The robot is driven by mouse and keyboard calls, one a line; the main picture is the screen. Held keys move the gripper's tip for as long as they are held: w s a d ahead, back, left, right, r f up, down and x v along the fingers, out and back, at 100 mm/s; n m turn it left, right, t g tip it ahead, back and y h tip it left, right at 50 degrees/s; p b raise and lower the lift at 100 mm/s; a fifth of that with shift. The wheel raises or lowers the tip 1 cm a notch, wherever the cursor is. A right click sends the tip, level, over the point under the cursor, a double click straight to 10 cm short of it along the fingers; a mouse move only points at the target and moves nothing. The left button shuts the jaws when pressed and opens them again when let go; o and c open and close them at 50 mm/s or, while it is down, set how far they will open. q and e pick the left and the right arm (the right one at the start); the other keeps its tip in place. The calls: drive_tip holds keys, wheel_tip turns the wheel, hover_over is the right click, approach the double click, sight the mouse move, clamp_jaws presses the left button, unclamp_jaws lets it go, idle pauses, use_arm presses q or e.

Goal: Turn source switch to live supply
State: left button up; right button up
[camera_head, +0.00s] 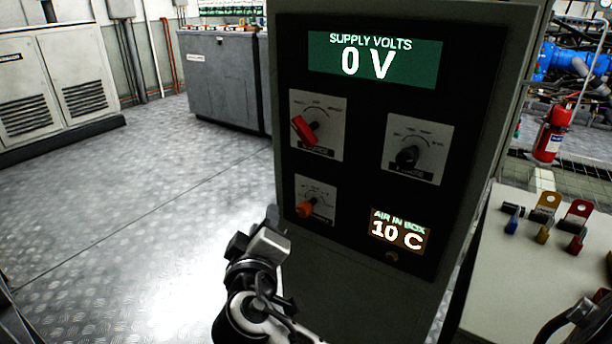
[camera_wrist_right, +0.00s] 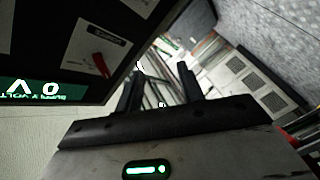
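A dark control panel (camera_head: 360,185) stands upright in the middle of the head view, with three rotary switches on pale plates. The upper left switch has a red handle (camera_head: 304,131), tilted with its lower end to the right. The right switch has a black knob (camera_head: 408,156).
The supply display (camera_head: 375,60) reads 0 V, and the air display (camera_head: 399,233) reads 10 C. A side table (camera_head: 530,270) with coloured tags stands at right. A fire extinguisher (camera_head: 551,132) is behind it. Bare metal floor (camera_head: 130,200) lies left of the panel.

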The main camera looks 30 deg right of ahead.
sight(302, 137)
wheel_tip(302, 137, up, 7)
drive_tip(key=s+d+m+g+h+b, duration=0.1)
drive_tip(key=d+m+h+b, duration=0.1)
drive_tip(key=m+h, duration=0.4)
drive_tip(key=shift+n+h, duration=0.3)
drive_tip(key=shift+n, duration=0.3)
drive_tip(key=b+x, duration=0.1)
drive_tip(key=x, duration=1.4)
drive_tip(key=shift+d, duration=0.2)
clamp_jaws()
